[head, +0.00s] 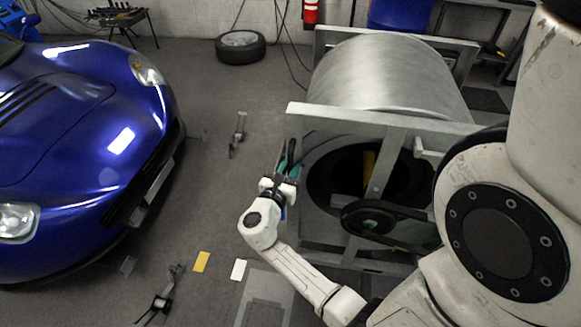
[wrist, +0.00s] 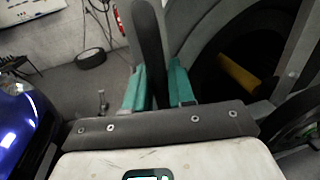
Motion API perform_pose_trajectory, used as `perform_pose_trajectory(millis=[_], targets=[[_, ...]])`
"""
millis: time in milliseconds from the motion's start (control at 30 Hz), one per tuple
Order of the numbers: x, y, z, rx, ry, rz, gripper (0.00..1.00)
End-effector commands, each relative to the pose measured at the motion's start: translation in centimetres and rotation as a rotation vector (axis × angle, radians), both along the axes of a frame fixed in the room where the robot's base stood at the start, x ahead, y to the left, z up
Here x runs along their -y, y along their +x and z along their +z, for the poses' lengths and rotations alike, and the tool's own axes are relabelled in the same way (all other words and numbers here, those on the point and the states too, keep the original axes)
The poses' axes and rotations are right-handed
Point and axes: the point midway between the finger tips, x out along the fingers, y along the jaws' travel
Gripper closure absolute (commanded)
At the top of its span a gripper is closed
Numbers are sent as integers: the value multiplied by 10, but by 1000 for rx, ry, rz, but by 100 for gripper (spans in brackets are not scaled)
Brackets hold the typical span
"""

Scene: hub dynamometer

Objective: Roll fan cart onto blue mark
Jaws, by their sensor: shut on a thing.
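The fan cart appears to be the grey-framed unit with a large silver drum (head: 385,78) and a dark round opening, right of centre in the head view. In the wrist view its grey ring (wrist: 190,50) and dark opening are on the right. My gripper (head: 287,170) is at the frame's left side. In the wrist view its teal fingers (wrist: 158,88) are shut on an upright dark bar (wrist: 148,40), which looks like the cart's handle. I cannot make out a blue mark on the floor; the cart and my arm hide part of it.
A blue car (head: 85,150) stands on the left. A yellow mark (head: 201,262) and a white mark (head: 238,270) lie on the floor near my arm. Metal stands (head: 238,135) (head: 165,295) stand near the car. A tyre (head: 240,47) lies by the back wall. Floor between car and cart is mostly clear.

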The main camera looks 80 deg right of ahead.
Motion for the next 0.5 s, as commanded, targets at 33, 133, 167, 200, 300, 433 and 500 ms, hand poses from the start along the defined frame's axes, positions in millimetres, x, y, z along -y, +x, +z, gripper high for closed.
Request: perform_pose_trajectory(millis=[33,133,167,200,300,433,500], targets=[[0,0,0,0,0,1,100],[0,0,0,0,0,1,100],[0,0,0,0,0,1,100],[0,0,0,0,0,1,100],[0,0,0,0,1,1,100],[-1,-3,0,-1,1,1,100],[-1,-6,0,-1,2,0,100]])
